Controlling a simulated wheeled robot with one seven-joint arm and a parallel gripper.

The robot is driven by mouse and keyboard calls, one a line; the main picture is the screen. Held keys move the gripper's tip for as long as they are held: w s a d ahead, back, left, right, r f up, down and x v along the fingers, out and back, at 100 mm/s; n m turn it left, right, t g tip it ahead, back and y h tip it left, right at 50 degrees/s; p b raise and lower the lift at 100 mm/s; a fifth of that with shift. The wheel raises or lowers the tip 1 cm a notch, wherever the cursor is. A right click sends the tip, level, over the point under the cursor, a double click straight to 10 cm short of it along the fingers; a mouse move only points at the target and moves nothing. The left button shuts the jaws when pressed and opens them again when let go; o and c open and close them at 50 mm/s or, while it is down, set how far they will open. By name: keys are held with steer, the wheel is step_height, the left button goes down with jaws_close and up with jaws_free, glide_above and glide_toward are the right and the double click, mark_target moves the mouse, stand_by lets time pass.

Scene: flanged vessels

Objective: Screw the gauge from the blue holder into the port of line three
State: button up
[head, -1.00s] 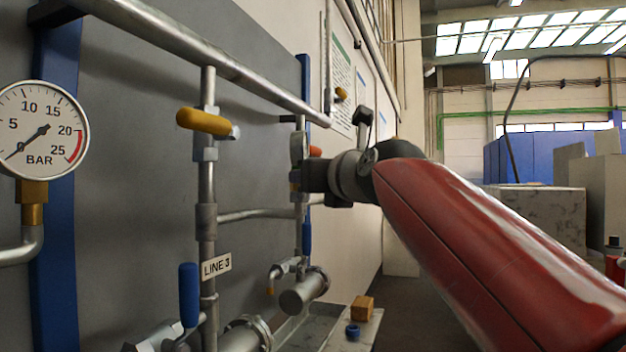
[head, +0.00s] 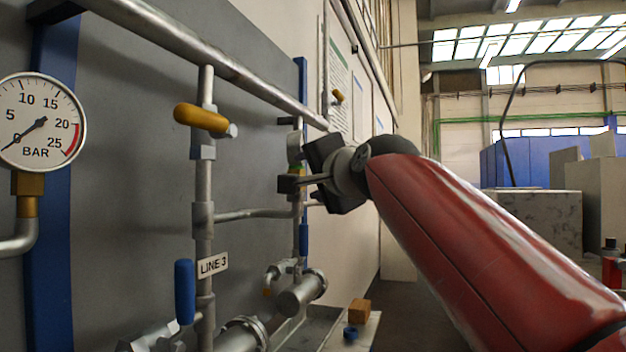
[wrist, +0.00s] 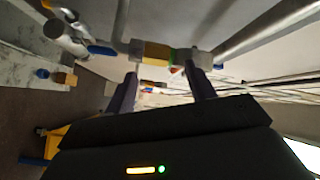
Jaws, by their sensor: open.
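A small grey gauge (head: 295,148) shows nearly edge-on at the far upright pipe, above a brass fitting with a green band (head: 295,170). The wrist view shows this brass fitting (wrist: 152,53), with the green band and a grey body beside it. The gauge appears seated on the fitting; its dial face is hidden. My gripper (head: 303,183) is open beside the fitting. Its two fingers (wrist: 163,76) are apart, with their tips near the fitting and nothing clearly held. The blue holder (head: 350,332) is a small ring on the low ledge and looks empty.
A wooden block (head: 360,311) sits beside the holder. The near pipe carries a LINE 3 label (head: 213,265), a yellow handle (head: 201,118) and a blue handle (head: 185,291). A large BAR gauge (head: 38,122) is at left. The aisle at right is open.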

mark_target(296, 165)
steer(key=shift+w+a+n+p, duration=0.45)
steer(key=shift+w+n, duration=0.8)
steer(key=shift+n, duration=0.95)
steer(key=shift+w+a+n+p, duration=0.2)
steer(key=shift+w+a+n, duration=0.35)
steer(key=shift+w+n, duration=1.15)
steer(key=shift+w+a+n+p, duration=0.45)
steer(key=shift+w+n, duration=0.3)
steer(key=shift+n, duration=1.95)
jaws_close()
steer(key=shift+s+a+m+h, duration=0.1)
steer(key=shift+a+m+h, duration=0.15)
steer(key=shift+h, duration=0.35)
steer(key=shift+f+m+t+h, duration=0.15)
steer(key=shift+m+t+h, duration=0.45)
steer(key=shift+m+h, duration=0.8)
steer(key=m+h, duration=0.1)
steer(key=h, duration=0.2)
steer(key=m+h, duration=0.2)
steer(key=h, duration=0.1)
steer(key=shift+a+m, duration=0.1)
steer(key=shift+m, duration=0.15)
steer(key=shift+o, duration=0.4)
jaws_free()
steer(key=shift+d, duration=0.2)
